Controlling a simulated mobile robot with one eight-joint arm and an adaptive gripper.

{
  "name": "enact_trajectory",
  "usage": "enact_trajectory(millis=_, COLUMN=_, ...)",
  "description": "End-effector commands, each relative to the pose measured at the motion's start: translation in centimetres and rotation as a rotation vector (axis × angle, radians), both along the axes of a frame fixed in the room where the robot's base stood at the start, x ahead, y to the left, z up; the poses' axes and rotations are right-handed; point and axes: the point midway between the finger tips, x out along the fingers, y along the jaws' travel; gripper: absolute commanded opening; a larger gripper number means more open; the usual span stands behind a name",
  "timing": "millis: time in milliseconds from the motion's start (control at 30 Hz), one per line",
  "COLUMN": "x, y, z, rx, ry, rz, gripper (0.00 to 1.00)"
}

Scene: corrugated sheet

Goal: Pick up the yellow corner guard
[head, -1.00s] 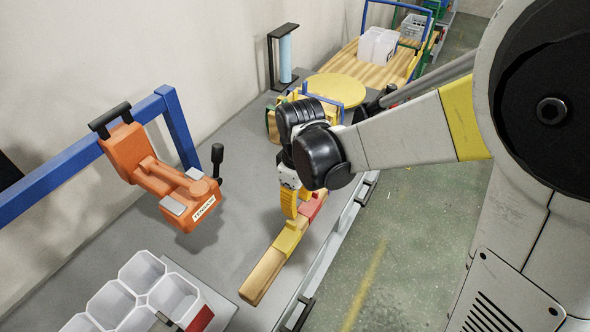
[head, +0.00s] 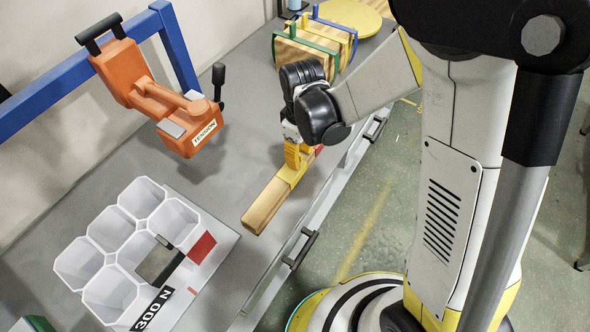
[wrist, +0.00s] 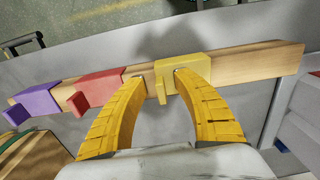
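The yellow corner guard (wrist: 186,66) sits on a long wooden bar, with a small tab hanging over the near side. It also shows in the head view (head: 292,174), just below my gripper (head: 296,157). In the wrist view my gripper (wrist: 160,80) is open, its yellow fingers pointing at the guard. The left fingertip is left of the guard, over bare wood; the right fingertip overlaps the guard's face. I cannot tell whether either touches it. A red guard (wrist: 100,88) and a purple guard (wrist: 36,104) sit farther left on the bar.
The wooden bar (head: 264,206) lies on the grey bench (head: 235,165) near its front edge. An orange tension tool (head: 180,115) hangs from a blue rail (head: 60,85). A white multi-cell tray (head: 125,238) stands at lower left. Boards with coloured edges (head: 315,42) stand behind.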

Motion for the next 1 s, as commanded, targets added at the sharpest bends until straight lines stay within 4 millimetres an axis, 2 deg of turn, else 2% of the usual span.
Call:
enact_trajectory(millis=167, x=0.0, y=0.0, z=0.1, rx=0.0, ry=0.0, rz=0.0, gripper=0.35)
enact_trajectory(millis=267, x=0.0, y=0.0, z=0.1, rx=0.0, ry=0.0, rz=0.0, gripper=0.07)
enact_trajectory(millis=300, x=0.0, y=0.0, z=0.1, rx=0.0, ry=0.0, rz=0.0, gripper=0.0)
enact_trajectory(millis=767, x=0.0, y=0.0, z=0.4, rx=0.0, ry=0.0, rz=0.0, gripper=0.0)
enact_trajectory(millis=867, x=0.0, y=0.0, z=1.2, rx=0.0, ry=0.0, rz=0.0, gripper=0.0)
enact_trajectory(millis=1000, x=0.0, y=0.0, z=3.4, rx=0.0, ry=0.0, rz=0.0, gripper=0.0)
